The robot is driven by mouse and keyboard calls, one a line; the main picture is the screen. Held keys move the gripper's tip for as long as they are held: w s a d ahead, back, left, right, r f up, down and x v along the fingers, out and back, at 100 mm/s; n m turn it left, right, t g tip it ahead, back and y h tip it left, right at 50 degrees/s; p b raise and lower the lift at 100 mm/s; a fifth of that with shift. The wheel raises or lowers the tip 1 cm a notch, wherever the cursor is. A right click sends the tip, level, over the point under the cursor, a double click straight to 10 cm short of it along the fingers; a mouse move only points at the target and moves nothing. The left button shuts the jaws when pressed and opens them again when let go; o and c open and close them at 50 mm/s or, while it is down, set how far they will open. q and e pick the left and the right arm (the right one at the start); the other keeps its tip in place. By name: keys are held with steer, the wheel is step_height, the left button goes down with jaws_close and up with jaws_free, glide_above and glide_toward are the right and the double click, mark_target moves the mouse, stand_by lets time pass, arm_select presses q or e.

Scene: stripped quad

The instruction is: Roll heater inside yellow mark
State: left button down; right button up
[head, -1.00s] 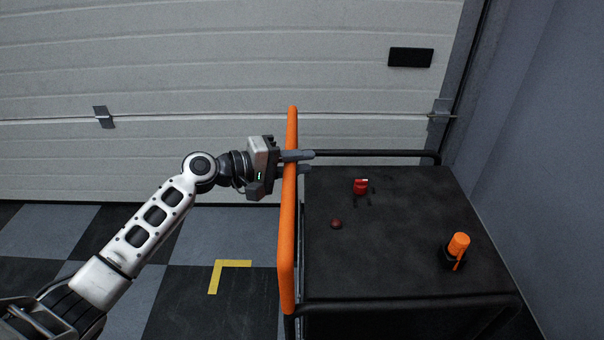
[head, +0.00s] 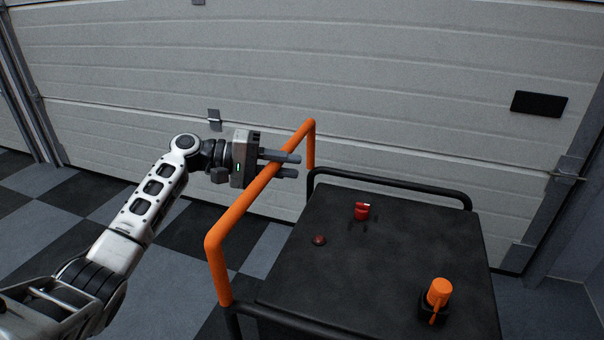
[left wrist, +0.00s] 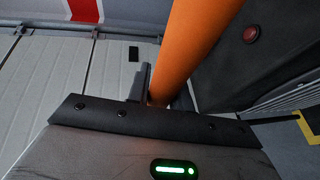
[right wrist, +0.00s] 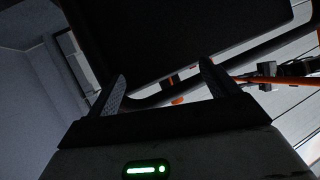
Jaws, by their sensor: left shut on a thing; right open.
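The heater (head: 390,255) is a black-topped cart-like unit with an orange handle (head: 235,212) at its left end. It stands angled before the door. My left gripper (head: 288,166) is shut on the handle, its fingers passing across the bar; the left wrist view shows the handle (left wrist: 195,45) between the fingers. A bit of yellow mark (left wrist: 309,127) shows on the floor at the right edge of the left wrist view; the head view does not show it. My right gripper (right wrist: 162,70) is open and empty, with a dark panel beyond its fingers; it is outside the head view.
On the heater's top are a red knob (head: 362,211), a dark red button (head: 319,240) and an orange-and-black switch (head: 437,297). A ribbed grey door (head: 400,90) stands behind the heater. Checkered floor (head: 60,215) lies open on the left.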

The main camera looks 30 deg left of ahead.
arm_select(q)
steer(key=shift+a, duration=0.75)
arm_select(e)
steer(key=shift+a+r, duration=0.1)
steer(key=shift+r, duration=0.3)
arm_select(q)
steer(key=c, duration=1.3)
jaws_free()
steer(key=shift+o, duration=0.2)
arm_select(e)
steer(key=shift+f, duration=0.2)
arm_select(q)
steer(key=shift+s+a, duration=0.1)
steer(key=p+v, duration=0.1)
steer(key=v, duration=1.4)
steer(key=shift+s+a+r, duration=0.15)
steer(key=shift+s+a, duration=0.1)
arm_select(e)
steer(key=shift+s+d+f+g, duration=0.1)
steer(key=shift+d+f+g, duration=0.2)
steer(key=shift+f, duration=0.3)
